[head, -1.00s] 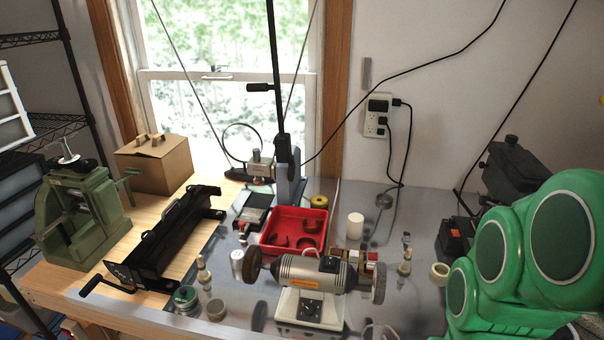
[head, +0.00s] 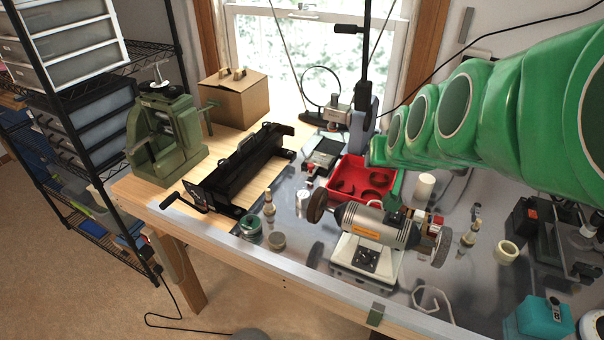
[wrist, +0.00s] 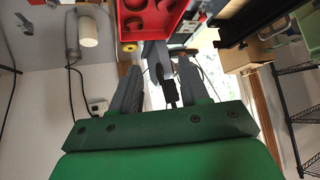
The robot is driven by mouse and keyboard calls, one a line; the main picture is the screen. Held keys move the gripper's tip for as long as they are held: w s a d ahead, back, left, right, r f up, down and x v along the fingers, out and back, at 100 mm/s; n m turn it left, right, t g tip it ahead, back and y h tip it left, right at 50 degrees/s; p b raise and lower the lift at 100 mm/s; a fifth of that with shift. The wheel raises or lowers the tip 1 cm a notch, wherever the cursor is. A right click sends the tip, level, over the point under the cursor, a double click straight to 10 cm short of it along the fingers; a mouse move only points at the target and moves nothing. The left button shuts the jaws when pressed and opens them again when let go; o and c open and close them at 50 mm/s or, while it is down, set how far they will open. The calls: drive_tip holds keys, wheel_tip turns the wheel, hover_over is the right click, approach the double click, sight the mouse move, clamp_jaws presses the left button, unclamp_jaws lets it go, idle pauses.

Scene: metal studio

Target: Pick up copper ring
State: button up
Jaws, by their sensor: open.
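A red tray (head: 347,200) stands on the bench behind the grinder and holds several dark reddish-brown ring pieces. One curved piece (head: 345,187) lies at its left and another (head: 379,180) at its right; I cannot tell which is the copper ring. In the wrist view, which looks upside down, the red tray (wrist: 146,36) is at the top with a ring piece (wrist: 133,25) inside. My gripper (wrist: 158,65) has its two grey fingers apart with nothing held between them. In the head view my green arm reaches to the tray's right back side and hides part of it.
A bench grinder (head: 375,225) stands directly in front of the tray. A white cylinder (head: 425,186) is to the right, and a black scale (head: 323,153) is at the tray's back left. A black stand (head: 366,70) rises behind. A black machine (head: 240,165) is to the left.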

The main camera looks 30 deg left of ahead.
drive_tip(key=a+f+n+t+y, duration=0.1)
drive_tip(key=a+f, duration=0.7)
drive_tip(key=a, duration=0.6)
drive_tip(key=n+t+y, duration=0.1)
drive_tip(key=y, duration=0.1)
approach(267, 191)
drive_tip(key=x, duration=0.4)
drive_tip(key=shift+w+a+f, duration=0.1)
drive_tip(key=shift+w, duration=0.05)
drive_tip(key=shift+x, duration=3.95)
drive_tip(key=shift+w, duration=0.15)
drive_tip(key=shift+c, duration=0.2)
clamp_jaws()
